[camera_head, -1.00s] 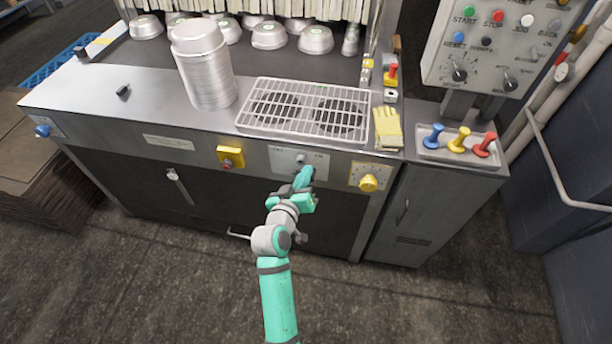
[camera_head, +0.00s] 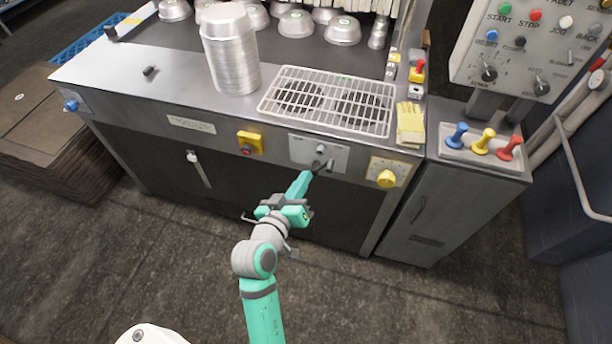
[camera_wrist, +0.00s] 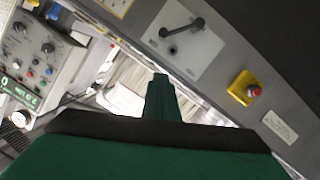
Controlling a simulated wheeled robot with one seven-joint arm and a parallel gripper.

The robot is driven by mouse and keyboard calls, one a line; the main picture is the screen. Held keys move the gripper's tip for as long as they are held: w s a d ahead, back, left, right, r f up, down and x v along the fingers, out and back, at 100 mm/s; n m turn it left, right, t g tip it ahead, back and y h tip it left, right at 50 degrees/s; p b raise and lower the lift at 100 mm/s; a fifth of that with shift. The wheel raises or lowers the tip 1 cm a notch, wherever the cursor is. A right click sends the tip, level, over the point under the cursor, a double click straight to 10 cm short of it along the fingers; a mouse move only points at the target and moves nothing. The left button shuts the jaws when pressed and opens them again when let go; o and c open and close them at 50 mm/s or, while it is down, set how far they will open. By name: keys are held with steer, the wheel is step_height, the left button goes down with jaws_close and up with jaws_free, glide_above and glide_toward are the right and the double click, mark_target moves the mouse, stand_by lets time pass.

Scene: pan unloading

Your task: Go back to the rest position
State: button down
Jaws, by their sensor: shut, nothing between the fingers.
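My gripper (camera_head: 309,177) is shut and empty in the head view, in front of the machine's front panel, close below a light plate with a small dark lever (camera_head: 322,163). The picture does not settle whether the fingertips touch the panel. In the wrist view the narrow green fingers (camera_wrist: 160,84) point up together with nothing between them. The same lever (camera_wrist: 182,27) shows above them on its plate, a dark handle beside a round knob.
On the counter stand a stack of metal pans (camera_head: 232,62), a wire rack (camera_head: 330,98) and yellow gloves (camera_head: 409,123). A yellow box with a red button (camera_head: 249,144) and a yellow dial (camera_head: 386,178) stick out of the front panel. The floor in front is clear.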

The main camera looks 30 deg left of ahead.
steer(key=shift+w+d, duration=0.1)
steer(key=shift+w, duration=0.05)
steer(key=s+d+f+m+g, duration=0.1)
steer(key=s+d+f+m, duration=0.1)
steer(key=s+d+f, duration=0.85)
steer(key=s+d+r+m+h, duration=0.1)
steer(key=s+d+r+m, duration=0.1)
steer(key=s+d, duration=0.5)
steer(key=s+d+r+m+t+h, duration=0.1)
steer(key=s+d+m, duration=0.2)
steer(key=s+d, duration=0.4)
steer(key=v, duration=0.4)
steer(key=shift+s+d, duration=0.15)
steer(key=shift+s, duration=0.05)
steer(key=shift+s+f, duration=0.1)
